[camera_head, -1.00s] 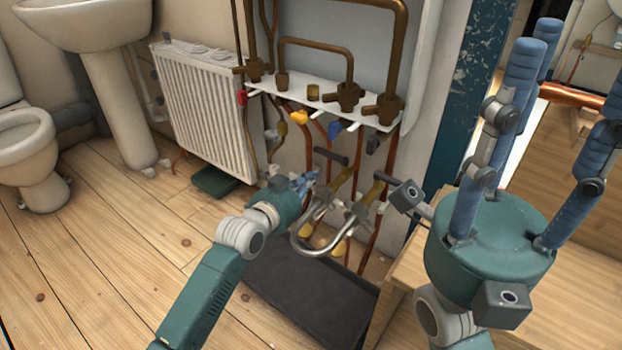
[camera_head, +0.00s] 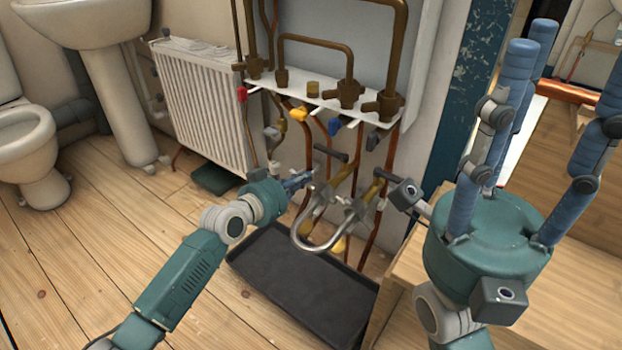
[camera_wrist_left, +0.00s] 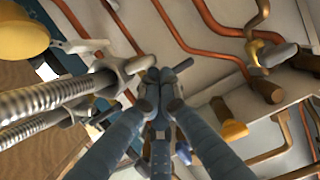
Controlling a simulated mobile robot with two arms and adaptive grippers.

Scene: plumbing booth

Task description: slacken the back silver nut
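A silver U-shaped braided hose (camera_head: 318,246) hangs between two grey nuts below the pipework. The back silver nut (camera_head: 321,191) is the left, farther one; the front nut (camera_head: 357,209) is nearer and to its right. My left gripper (camera_head: 308,178) is just left of the back nut, its blue fingers pointing right. In the left wrist view the fingertips (camera_wrist_left: 159,82) are drawn together. A grey nut (camera_wrist_left: 137,66) shows right beside them, on the left, apparently not between them. Contact is unclear. My right gripper (camera_head: 520,90) is open and empty, fingers spread upward, at the right.
A black tray (camera_head: 295,290) lies on the floor below the hose. Dark-handled valves (camera_head: 330,153) and copper pipes rise close around the nuts. A white manifold shelf (camera_head: 320,97) is above. A radiator (camera_head: 200,105) stands left; open wooden floor (camera_head: 110,250) lies front left.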

